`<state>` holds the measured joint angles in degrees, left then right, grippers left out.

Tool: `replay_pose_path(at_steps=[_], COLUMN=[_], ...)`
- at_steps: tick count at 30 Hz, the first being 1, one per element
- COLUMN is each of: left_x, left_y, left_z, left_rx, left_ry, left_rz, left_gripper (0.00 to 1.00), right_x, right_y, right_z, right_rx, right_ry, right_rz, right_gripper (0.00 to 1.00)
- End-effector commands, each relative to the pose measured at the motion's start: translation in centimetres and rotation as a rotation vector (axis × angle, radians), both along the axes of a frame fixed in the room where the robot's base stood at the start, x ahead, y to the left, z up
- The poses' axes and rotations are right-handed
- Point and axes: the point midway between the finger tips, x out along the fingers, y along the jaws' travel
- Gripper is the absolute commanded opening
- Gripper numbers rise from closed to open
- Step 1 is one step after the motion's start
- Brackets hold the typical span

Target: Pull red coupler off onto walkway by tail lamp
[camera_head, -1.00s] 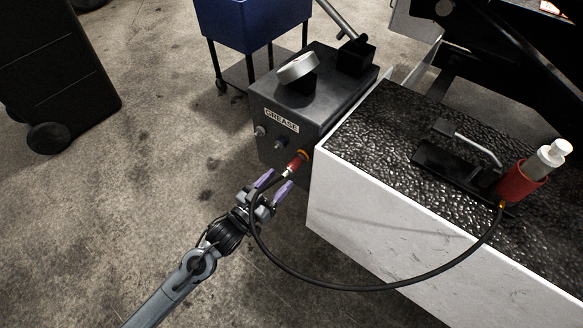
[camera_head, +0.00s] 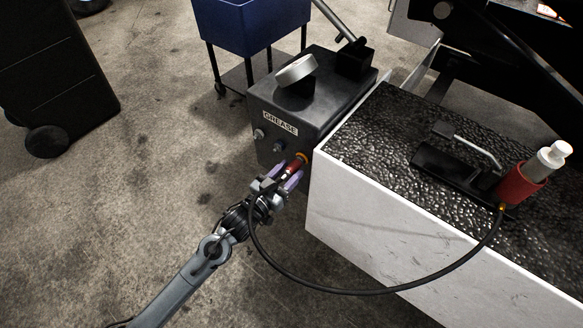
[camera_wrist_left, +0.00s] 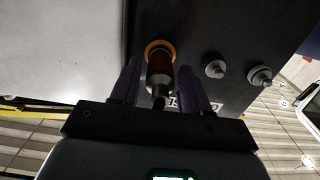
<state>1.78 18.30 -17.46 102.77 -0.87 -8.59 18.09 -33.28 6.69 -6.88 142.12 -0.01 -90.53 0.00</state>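The red coupler (camera_head: 296,163) sits on a fitting with an orange ring on the front of the dark box marked GREASE (camera_head: 329,108). In the left wrist view the coupler (camera_wrist_left: 159,66) points towards me, between my two purple fingers. My left gripper (camera_head: 284,180) is open around it, with a small gap showing on each side. A black hose (camera_head: 345,290) runs from the coupler to a red and white pump (camera_head: 520,186) on the walkway (camera_head: 385,135), which has a black bumpy top. I cannot make out a tail lamp for certain. My right gripper is out of view.
Two bare fittings (camera_head: 267,140) are on the box front beside the coupler. The walkway's white side (camera_head: 370,215) stands close to the right of my gripper. A blue cart (camera_head: 250,22) is behind.

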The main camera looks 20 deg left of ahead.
Motion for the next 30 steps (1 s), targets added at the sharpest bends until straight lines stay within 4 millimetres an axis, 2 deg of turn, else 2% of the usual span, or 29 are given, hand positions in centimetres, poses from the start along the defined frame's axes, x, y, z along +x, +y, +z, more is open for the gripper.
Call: replay_pose_path(at_steps=[1, 6, 9, 30], left_x=[-0.01, -0.02, -0.02, -0.63], left_y=[0.00, 0.02, 0.02, 0.23], left_z=[0.00, 0.00, 0.00, 0.14], left_rx=[0.000, 0.000, 0.000, 0.000], left_ry=[0.000, 0.000, 0.000, -0.001], left_rz=[0.000, 0.000, 0.000, 0.000], left_gripper=[0.37, 0.11, 0.00, 0.00], right_x=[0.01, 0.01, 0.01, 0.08], right_y=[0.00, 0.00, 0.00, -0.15], right_z=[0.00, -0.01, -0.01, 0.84], right_rx=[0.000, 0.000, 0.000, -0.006], right_ry=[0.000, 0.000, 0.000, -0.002], right_rz=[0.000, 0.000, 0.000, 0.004], right_gripper=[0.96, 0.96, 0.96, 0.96])
